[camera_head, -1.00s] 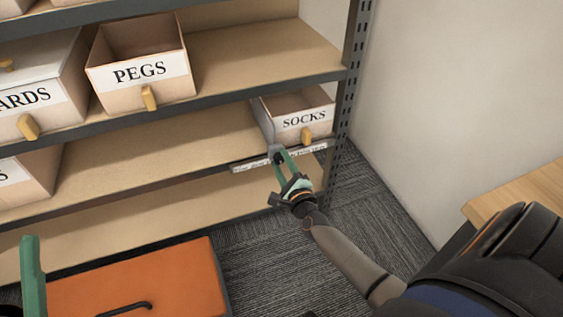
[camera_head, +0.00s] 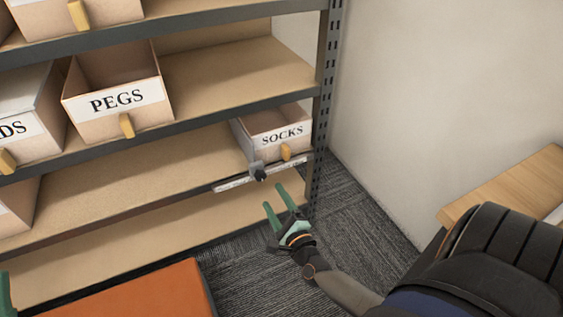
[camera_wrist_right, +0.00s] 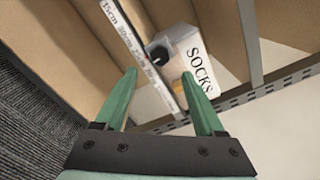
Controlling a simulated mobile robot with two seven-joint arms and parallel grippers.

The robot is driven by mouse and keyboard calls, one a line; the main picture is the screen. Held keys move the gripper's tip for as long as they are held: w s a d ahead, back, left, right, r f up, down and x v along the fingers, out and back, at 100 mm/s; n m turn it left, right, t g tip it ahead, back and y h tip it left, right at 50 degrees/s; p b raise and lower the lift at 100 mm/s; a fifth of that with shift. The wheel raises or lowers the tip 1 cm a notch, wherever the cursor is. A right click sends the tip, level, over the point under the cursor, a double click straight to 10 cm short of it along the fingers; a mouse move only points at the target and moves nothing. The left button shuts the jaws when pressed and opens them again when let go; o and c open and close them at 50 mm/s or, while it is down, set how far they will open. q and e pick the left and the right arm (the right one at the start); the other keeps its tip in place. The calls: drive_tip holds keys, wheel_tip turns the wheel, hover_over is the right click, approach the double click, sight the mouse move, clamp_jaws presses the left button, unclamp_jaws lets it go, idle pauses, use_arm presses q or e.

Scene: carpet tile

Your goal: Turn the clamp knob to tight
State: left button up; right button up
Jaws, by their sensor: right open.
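The clamp knob (camera_head: 258,172) is a small dark knob at the shelf's front edge, just in front of the SOCKS bin. A grey clamp body (camera_head: 252,155) rises behind it. In the right wrist view the knob (camera_wrist_right: 159,53) shows beyond and between my fingertips. My right gripper (camera_head: 274,196) has green fingers spread open and empty. It is below and in front of the knob, apart from it. The knob's turn position cannot be read. Of my left gripper (camera_head: 5,296), only a green sliver shows at the lower left edge.
The SOCKS bin (camera_head: 282,134) stands behind the clamp, near the dark shelf upright (camera_head: 323,110). A ruler-like strip (camera_head: 235,182) runs along the shelf edge. An orange surface (camera_head: 150,292) lies at the lower left; a wooden tabletop (camera_head: 505,185) is at right.

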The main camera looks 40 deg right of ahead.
drive_tip(key=shift+v, duration=2.1)
